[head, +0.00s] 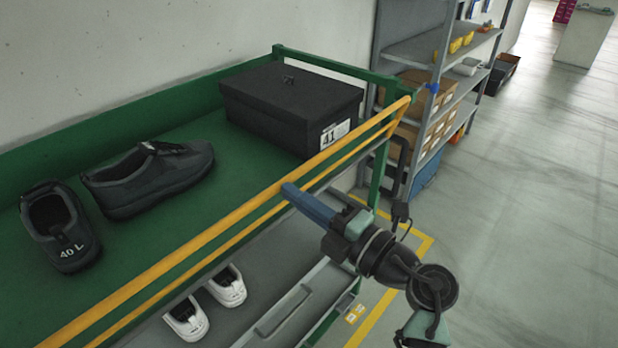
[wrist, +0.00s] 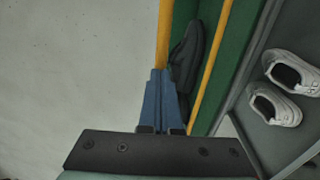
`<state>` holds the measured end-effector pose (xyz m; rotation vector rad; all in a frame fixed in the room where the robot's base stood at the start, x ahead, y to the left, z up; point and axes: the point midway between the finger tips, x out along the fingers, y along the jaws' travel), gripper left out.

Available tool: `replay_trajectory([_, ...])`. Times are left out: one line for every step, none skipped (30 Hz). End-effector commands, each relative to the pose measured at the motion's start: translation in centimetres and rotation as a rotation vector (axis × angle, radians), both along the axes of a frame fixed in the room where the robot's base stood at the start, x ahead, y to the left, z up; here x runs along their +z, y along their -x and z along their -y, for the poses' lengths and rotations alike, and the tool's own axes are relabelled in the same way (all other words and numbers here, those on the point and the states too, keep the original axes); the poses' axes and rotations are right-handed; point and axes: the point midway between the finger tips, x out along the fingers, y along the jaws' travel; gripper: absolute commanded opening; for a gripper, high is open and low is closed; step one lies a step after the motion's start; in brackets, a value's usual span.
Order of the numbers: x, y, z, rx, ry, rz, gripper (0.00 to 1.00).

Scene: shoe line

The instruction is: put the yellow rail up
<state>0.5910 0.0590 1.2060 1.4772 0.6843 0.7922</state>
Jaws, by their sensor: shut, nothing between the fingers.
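The yellow rail (head: 215,232) has two parallel bars and runs along the front of the green shelf (head: 190,235). At its right end it meets the top of the green end frame (head: 345,67), above the shelf surface. My gripper (head: 287,190) has its blue fingers shut and empty, with the tips at the upper bar in the head view. In the wrist view the rail (wrist: 165,35) runs straight out from behind the closed fingertips (wrist: 158,75), which hide part of it. I cannot tell whether they touch.
On the green shelf are a black box (head: 290,105) marked 41 and dark shoes (head: 150,178). White shoes (head: 227,287) sit on the grey shelf below. A grey rack (head: 440,45) with cartons stands behind on the right. The floor at right (head: 540,200) is clear.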

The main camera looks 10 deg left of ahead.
Motion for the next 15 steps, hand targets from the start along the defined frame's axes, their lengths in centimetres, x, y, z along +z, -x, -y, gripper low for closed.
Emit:
replay_trajectory([1.3, -0.2, -0.4, 0.003, 0.025, -0.017, 0.00])
replay_trajectory([1.4, -0.4, -0.6, 0.003, 0.040, -0.026, 0.00])
replay_trajectory([1.5, -0.6, -0.9, 0.003, 0.059, -0.041, 0.00])
replay_trajectory([1.5, -0.7, -1.1, 0.003, 0.072, -0.051, 0.00])
replay_trajectory([1.6, -0.8, -1.2, 0.002, 0.086, -0.060, 0.00])
replay_trajectory([1.6, -1.0, -1.5, 0.003, 0.102, -0.072, 0.00])
replay_trajectory([1.7, -1.1, -1.7, 0.002, 0.115, -0.081, 0.00])
replay_trajectory([1.7, -1.3, -1.8, 0.003, 0.127, -0.089, 0.00])
replay_trajectory([1.8, -1.4, -2.0, 0.002, 0.143, -0.100, 0.00])
replay_trajectory([1.7, -1.5, -2.2, 0.002, 0.143, -0.105, 0.00])
replay_trajectory([1.7, -1.6, -2.3, 0.002, 0.140, -0.104, 0.00])
replay_trajectory([1.7, -1.8, -2.5, 0.001, 0.140, -0.104, 0.00])
replay_trajectory([1.7, -1.9, -2.7, 0.001, 0.140, -0.104, 0.00])
replay_trajectory([1.7, -2.0, -2.8, 0.002, 0.140, -0.104, 0.00])
replay_trajectory([1.8, -2.1, -2.9, 0.001, 0.139, -0.102, 0.00])
